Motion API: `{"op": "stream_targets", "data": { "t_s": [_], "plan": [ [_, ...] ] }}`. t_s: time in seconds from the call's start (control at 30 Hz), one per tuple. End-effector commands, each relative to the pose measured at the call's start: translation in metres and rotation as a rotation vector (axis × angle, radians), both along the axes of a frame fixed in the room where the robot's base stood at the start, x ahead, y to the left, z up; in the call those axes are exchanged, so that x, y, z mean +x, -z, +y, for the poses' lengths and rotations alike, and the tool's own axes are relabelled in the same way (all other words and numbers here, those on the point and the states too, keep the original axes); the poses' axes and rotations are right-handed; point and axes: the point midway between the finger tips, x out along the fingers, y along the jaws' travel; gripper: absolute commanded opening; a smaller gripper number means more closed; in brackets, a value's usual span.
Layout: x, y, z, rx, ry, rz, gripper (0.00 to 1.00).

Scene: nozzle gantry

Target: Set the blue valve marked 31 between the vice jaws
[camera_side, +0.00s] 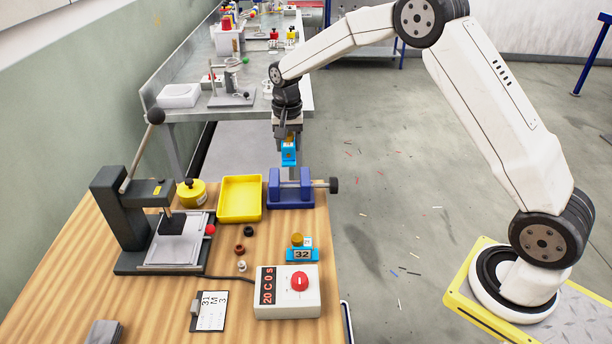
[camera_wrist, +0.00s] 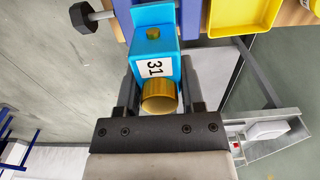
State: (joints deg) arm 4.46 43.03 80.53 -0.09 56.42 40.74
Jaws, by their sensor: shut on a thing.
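The blue valve marked 31 (camera_wrist: 153,48) is held by my gripper (camera_wrist: 159,92), its brass cap between the fingers and its label facing the wrist camera. In the side view the blue valve (camera_side: 289,155) hangs upright under my gripper (camera_side: 288,140), just above the blue vice (camera_side: 291,194). The vice jaws stand apart with a gap between them. I cannot tell whether the valve lines up exactly with that gap. In the wrist view the vice's screw handle (camera_wrist: 84,17) shows at the top left, and the valve hides much of the vice.
A second blue valve marked 32 (camera_side: 302,252) stands on the wooden bench. A yellow tray (camera_side: 240,199) sits just left of the vice, with a dark press (camera_side: 125,225) further left. A control box (camera_side: 287,292) with a red button is in front. The vice stands near the bench's far right corner.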

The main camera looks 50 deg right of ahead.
Motion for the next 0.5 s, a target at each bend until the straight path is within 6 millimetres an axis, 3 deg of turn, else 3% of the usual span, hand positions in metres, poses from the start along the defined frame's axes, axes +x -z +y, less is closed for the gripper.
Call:
{"op": "stream_targets", "data": {
  "t_s": [0.5],
  "plan": [
    [0.0,0.032,0.0,0.001,-0.001,-0.001,0.0]
  ]
}}
